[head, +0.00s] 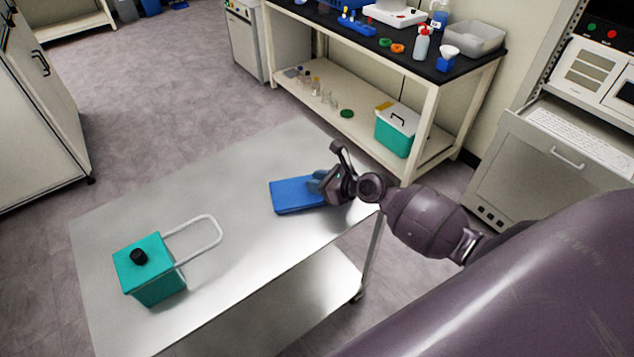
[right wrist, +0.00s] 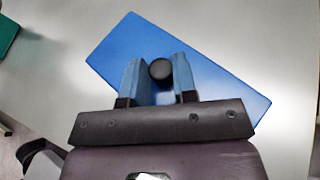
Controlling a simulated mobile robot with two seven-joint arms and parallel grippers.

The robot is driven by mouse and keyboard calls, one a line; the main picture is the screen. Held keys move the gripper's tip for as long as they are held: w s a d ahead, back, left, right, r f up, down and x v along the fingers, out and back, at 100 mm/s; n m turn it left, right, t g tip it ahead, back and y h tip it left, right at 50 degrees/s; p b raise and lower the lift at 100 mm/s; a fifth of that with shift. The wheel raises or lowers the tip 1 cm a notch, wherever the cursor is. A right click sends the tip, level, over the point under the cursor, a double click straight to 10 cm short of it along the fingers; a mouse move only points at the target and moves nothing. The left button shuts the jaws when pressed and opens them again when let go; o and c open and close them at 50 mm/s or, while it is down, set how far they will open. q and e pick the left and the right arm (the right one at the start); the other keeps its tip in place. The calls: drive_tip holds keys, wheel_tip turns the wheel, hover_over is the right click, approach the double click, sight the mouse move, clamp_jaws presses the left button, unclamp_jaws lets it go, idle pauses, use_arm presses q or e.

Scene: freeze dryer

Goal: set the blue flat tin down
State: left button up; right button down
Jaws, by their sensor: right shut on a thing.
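The blue flat tin (head: 296,196) is at the right part of the metal table, at or just above its top; I cannot tell if it touches. My right gripper (head: 322,184) comes in from the right and is shut on the tin's dark knob. In the right wrist view the tin (right wrist: 215,88) lies slantwise beneath the blue fingers (right wrist: 160,85), with the round black knob (right wrist: 160,69) between them. My left gripper is in neither view.
The metal table (head: 230,180) is bare around the tin. A teal box (head: 150,268) with a black knob and a pale loop handle stands at its left front. A black-topped bench (head: 400,55) with bottles and a lower shelf stands behind.

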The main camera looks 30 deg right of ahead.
drive_tip(key=c, duration=0.9)
unclamp_jaws()
